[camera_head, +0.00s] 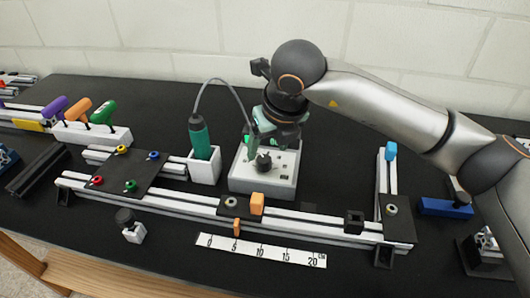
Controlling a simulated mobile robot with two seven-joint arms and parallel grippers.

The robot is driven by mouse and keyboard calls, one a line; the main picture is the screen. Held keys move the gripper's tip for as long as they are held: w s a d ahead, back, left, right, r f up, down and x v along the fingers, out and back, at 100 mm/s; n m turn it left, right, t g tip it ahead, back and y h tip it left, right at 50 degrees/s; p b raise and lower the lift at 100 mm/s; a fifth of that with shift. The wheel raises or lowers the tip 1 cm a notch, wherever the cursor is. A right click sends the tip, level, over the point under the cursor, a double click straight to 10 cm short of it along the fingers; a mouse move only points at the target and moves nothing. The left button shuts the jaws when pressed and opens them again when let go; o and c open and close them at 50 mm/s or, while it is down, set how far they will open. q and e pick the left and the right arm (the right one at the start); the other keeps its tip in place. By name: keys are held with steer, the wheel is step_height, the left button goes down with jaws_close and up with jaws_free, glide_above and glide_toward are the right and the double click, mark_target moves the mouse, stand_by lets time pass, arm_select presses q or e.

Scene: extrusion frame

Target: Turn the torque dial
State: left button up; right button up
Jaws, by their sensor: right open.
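A white control box (262,184) stands at the middle of the black table. The torque dial, a dark knob (264,163), sits on its top face. My right gripper (258,150) is open and points down over the box, right at the dial. Its fingers partly cover the box top. I cannot tell whether they touch the dial. My left gripper is not in view.
A green screwdriver (200,137) stands in a white holder (205,167) just left of the box, its grey cable arching towards my right arm. A white extrusion rail (185,203) and a ruler (262,251) lie in front. Colored-handled tools (78,110) stand at the left.

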mark_target(264, 159)
steer(key=x, duration=0.4)
steer(key=shift+w+a+f, duration=0.1)
steer(key=shift+w+f, duration=0.1)
steer(key=shift+f, duration=0.15)
jaws_close()
stand_by(0.4)
